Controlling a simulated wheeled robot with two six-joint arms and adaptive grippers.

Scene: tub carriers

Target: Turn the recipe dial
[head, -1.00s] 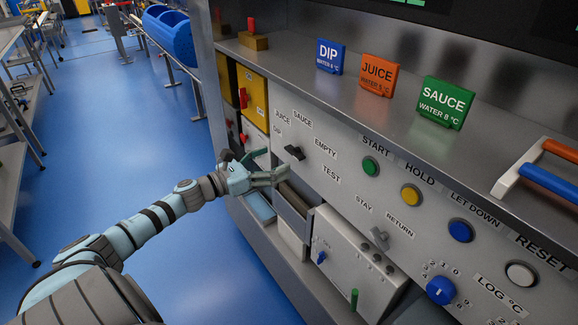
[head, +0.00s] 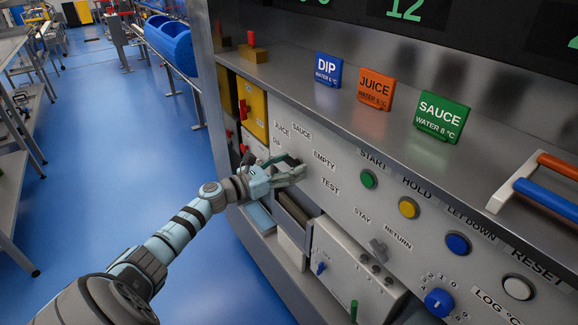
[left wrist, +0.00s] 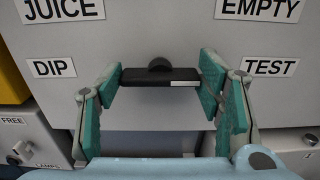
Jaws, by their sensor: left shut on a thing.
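The recipe dial (left wrist: 160,78) is a black bar knob on the grey panel, seen in the left wrist view. Its bar lies level there, with a pale mark at its right end, amid the labels JUICE, EMPTY, DIP and TEST. My left gripper (left wrist: 160,79) is shut on the dial, one green-padded finger at each end of the bar. In the head view my left gripper (head: 292,171) is against the panel and hides the dial. My right gripper is not in view.
To the right on the panel are a green button (head: 368,179), a yellow button (head: 409,208) and a blue button (head: 457,244). A grey stay/return lever (head: 378,249) sits below. DIP (head: 328,69), JUICE (head: 376,88) and SAUCE (head: 442,118) tags stand on the ledge above.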

